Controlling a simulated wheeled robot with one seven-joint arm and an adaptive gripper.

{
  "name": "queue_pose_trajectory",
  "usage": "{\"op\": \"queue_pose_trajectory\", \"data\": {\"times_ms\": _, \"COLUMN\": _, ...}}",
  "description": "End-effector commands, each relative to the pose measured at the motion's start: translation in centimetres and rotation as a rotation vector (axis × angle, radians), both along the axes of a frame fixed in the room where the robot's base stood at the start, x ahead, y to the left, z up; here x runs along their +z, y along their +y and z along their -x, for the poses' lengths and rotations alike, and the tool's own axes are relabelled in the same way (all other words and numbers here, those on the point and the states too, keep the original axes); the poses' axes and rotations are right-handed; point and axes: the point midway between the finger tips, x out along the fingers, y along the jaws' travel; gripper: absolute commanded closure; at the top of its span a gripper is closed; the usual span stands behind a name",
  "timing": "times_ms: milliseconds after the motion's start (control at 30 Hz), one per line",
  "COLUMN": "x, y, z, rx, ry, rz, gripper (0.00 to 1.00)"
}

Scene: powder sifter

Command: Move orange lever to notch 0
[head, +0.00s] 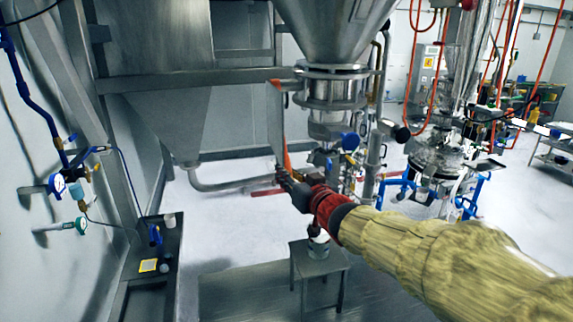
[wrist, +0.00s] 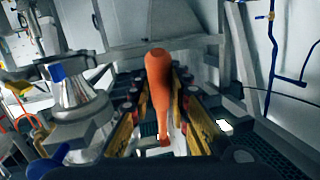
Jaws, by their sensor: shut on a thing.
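The orange lever (head: 287,158) shows as a short orange strip just above my gripper (head: 284,177), in front of the steel hopper outlet. In the wrist view the lever (wrist: 160,88) is a long orange handle with a rounded, thicker end. It lies between the two fingers of my gripper (wrist: 158,100), which is shut on it. Part of the lever is hidden by the fingers in the head view. No notch marks or numbers can be made out in either view.
A thin pale plate (head: 275,120) stands upright just above the lever. The steel hopper outlet (head: 333,90) is close behind, to the right. A small metal table (head: 318,262) stands below my arm. A wall with gauges (head: 57,184) is at left. Open floor lies between.

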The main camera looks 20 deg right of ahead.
Motion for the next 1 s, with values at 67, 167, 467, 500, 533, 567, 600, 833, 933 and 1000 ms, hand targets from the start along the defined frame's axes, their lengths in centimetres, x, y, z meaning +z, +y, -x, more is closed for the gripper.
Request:
{"op": "queue_pose_trajectory", "data": {"times_ms": 67, "x": 0.67, "y": -0.02, "z": 0.28, "rx": -0.001, "ry": 0.011, "rz": -0.001, "gripper": 1.00}}
{"op": "queue_pose_trajectory", "data": {"times_ms": 167, "x": 0.50, "y": -0.02, "z": 0.42, "rx": -0.001, "ry": 0.018, "rz": -0.001, "gripper": 1.00}}
{"op": "queue_pose_trajectory", "data": {"times_ms": 467, "x": 0.34, "y": -0.02, "z": 0.42, "rx": -0.001, "ry": 0.017, "rz": -0.001, "gripper": 0.79}}
{"op": "queue_pose_trajectory", "data": {"times_ms": 500, "x": 0.33, "y": -0.01, "z": 0.41, "rx": -0.001, "ry": 0.018, "rz": -0.001, "gripper": 0.77}}
{"op": "queue_pose_trajectory", "data": {"times_ms": 533, "x": 0.33, "y": -0.01, "z": 0.41, "rx": -0.001, "ry": 0.018, "rz": -0.001, "gripper": 0.75}}
{"op": "queue_pose_trajectory", "data": {"times_ms": 567, "x": 0.33, "y": -0.01, "z": 0.41, "rx": 0.000, "ry": 0.017, "rz": 0.000, "gripper": 0.74}}
{"op": "queue_pose_trajectory", "data": {"times_ms": 600, "x": 0.32, "y": -0.01, "z": 0.41, "rx": 0.000, "ry": 0.017, "rz": 0.000, "gripper": 0.71}}
{"op": "queue_pose_trajectory", "data": {"times_ms": 833, "x": 0.29, "y": -0.01, "z": 0.42, "rx": 0.000, "ry": 0.017, "rz": 0.000, "gripper": 0.63}}
{"op": "queue_pose_trajectory", "data": {"times_ms": 933, "x": 0.29, "y": -0.01, "z": 0.42, "rx": 0.000, "ry": 0.018, "rz": 0.000, "gripper": 0.63}}
{"op": "queue_pose_trajectory", "data": {"times_ms": 1000, "x": 0.28, "y": -0.01, "z": 0.43, "rx": 0.000, "ry": 0.018, "rz": 0.000, "gripper": 0.63}}
